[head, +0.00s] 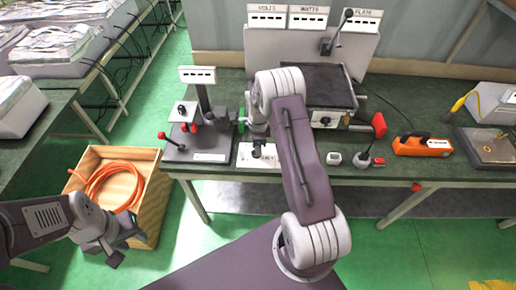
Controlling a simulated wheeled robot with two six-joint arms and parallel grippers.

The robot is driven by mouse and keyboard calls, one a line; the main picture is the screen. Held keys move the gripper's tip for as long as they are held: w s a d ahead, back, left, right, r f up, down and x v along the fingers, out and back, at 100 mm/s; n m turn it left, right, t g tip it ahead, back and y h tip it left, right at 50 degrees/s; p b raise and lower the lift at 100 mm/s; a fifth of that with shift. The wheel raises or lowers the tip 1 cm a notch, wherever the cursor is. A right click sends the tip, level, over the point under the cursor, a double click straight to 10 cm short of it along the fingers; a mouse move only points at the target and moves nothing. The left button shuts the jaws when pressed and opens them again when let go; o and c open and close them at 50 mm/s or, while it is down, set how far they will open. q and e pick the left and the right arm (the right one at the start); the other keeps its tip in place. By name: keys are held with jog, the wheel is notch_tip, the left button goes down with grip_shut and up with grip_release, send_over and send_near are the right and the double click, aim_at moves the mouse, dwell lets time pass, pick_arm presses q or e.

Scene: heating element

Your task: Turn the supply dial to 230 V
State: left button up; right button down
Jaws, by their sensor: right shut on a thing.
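A white panel (246,161) lies at the front edge of the green bench, left of the hot-plate unit. A small black knob (260,149) on it appears to be the supply dial; its markings are too small to read. My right arm reaches over the bench, and my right gripper (258,140) points down at this knob and is shut on it. The upper arm links hide part of the panel. My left gripper (122,244) hangs empty off the bench, in front of the wooden crate, its fingers apart.
The VOLTS meter (268,18) and the WATTS and PLATE meters stand at the back, readings illegible. A grey stand with a red lever (168,139) is left of the panel. An orange tool (424,146) lies right. The wooden crate (151,205) holds orange hose.

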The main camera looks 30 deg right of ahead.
jog(key=shift+w+r+m, duration=0.1)
jog(key=shift+m, duration=1)
jog(key=shift+w+r+m, duration=0.1)
jog(key=shift+m, duration=1)
jog(key=c, duration=1.4)
grip_release()
jog(key=shift+c, duration=0.2)
jog(key=shift+s+a+f, duration=0.1)
jog(key=shift+s, duration=0.05)
notch_tip(320, 180, up, 9)
jog(key=b, duration=0.1)
